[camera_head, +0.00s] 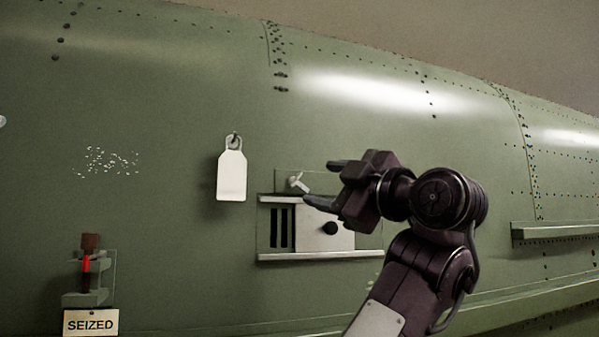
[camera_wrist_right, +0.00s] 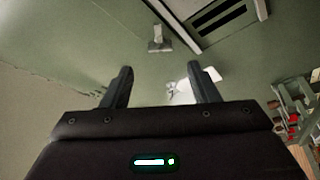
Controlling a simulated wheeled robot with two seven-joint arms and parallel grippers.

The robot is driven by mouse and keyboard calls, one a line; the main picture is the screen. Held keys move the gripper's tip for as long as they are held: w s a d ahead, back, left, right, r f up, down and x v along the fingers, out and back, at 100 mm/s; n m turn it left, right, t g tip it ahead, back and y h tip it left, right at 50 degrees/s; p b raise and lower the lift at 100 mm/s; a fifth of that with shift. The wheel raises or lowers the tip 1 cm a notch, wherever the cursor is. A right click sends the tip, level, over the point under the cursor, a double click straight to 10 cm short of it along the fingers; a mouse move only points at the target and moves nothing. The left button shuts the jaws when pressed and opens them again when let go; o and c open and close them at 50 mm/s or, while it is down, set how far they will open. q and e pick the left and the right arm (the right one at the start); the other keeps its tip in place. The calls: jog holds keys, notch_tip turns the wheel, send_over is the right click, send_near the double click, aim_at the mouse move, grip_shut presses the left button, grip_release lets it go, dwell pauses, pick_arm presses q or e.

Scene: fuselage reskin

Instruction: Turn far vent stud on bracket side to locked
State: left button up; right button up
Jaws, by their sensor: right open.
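A pale winged stud (camera_head: 298,182) sits on the green fuselage just above the vent (camera_head: 330,256), turned at a slant. It also shows in the right wrist view (camera_wrist_right: 158,45), beyond the fingertips. My right gripper (camera_head: 326,181) is open, with its fingers pointing left at the stud. In the wrist view the open fingers (camera_wrist_right: 160,72) have a gap between them and are apart from the stud. Any other vent studs are hidden or out of view. My left gripper is out of view.
A white tag (camera_head: 231,176) hangs from a hook left of the vent. A bracket (camera_head: 87,298) with a red and brown part stands at lower left, above a SEIZED sign (camera_head: 90,322). A ledge (camera_head: 555,230) juts out at right. The skin between tag and bracket is clear.

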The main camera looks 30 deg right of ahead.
aim_at(297, 180)
jog(key=p+x, duration=0.2)
jog(key=x, duration=0.1)
jog(key=shift+w+d+r, duration=0.15)
jog(key=shift+d+r, duration=0.1)
jog(key=shift+w+a+r+p, duration=0.1)
jog(key=shift+w+a+p, duration=0.1)
jog(key=shift+w+p, duration=0.25)
jog(key=shift+w+a+r+p, duration=0.1)
jog(key=shift+w+a+p, duration=0.15)
jog(key=shift+w, duration=0.75)
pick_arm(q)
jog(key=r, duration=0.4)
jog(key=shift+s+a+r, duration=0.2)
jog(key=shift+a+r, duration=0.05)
pick_arm(e)
jog(key=shift+f, duration=0.1)
jog(key=shift+c, duration=0.2)
jog(key=c, duration=0.9)
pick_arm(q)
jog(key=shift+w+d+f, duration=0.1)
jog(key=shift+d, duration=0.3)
pick_arm(e)
jog(key=shift+c, duration=0.2)
